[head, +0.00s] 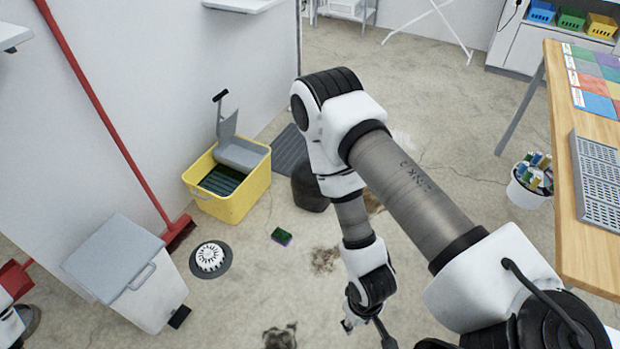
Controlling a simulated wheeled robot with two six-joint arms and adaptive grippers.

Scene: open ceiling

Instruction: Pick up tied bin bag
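A dark rounded object (308,190), which looks like the tied bin bag, stands on the floor right of the yellow mop bucket. My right arm hides its right side, and its knot cannot be made out. My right arm comes in from the right and reaches down across the middle. My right gripper (368,322) hangs at the bottom edge, apart from the dark object and nearer to me. Its fingers are partly cut off, so its opening is unclear. My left gripper cannot be made out.
The yellow mop bucket (240,196), a white pedal bin (135,275), a red broom (110,125) and a round floor drain (210,259) are at left. A green sponge (281,236) lies mid-floor. A wooden table (575,160) and white bucket (527,188) stand right.

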